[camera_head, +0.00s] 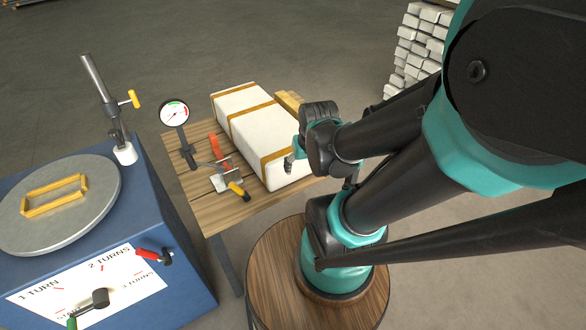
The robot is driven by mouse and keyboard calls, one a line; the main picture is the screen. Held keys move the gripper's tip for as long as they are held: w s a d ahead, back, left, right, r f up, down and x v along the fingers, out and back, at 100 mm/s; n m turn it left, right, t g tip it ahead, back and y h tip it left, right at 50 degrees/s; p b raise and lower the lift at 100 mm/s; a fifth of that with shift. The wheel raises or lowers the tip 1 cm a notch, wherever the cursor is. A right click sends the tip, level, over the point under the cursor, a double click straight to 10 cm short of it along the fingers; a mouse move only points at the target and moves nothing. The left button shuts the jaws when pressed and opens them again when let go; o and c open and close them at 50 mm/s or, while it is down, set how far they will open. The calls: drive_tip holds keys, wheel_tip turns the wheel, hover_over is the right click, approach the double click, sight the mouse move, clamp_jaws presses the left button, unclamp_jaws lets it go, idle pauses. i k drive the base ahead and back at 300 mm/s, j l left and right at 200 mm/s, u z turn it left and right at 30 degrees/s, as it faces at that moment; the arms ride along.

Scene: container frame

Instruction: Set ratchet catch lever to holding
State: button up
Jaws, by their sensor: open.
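A red-handled lever (155,256) sticks out at the right edge of the white dial panel (90,288) on the blue cabinet. It may be the ratchet catch lever, but I cannot read a catch or holding label. A dark crank with a green grip (73,322) is on the same panel, near printed marks for start, 1 turn and 2 turns. My gripper (289,163) is at the end of the folded arm, in front of the white box and well right of the panel. It is small and partly hidden by my arm; it looks empty.
The blue cabinet (193,275) carries a round grey turntable with a yellow frame (55,193) and a post with a yellow handle (130,100).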

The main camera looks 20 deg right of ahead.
sight(244, 195)
drive_tip(key=k+j, duration=0.35)
drive_tip(key=j, duration=0.15)
drive_tip(key=k+j, duration=0.3)
drive_tip(key=j, duration=0.15)
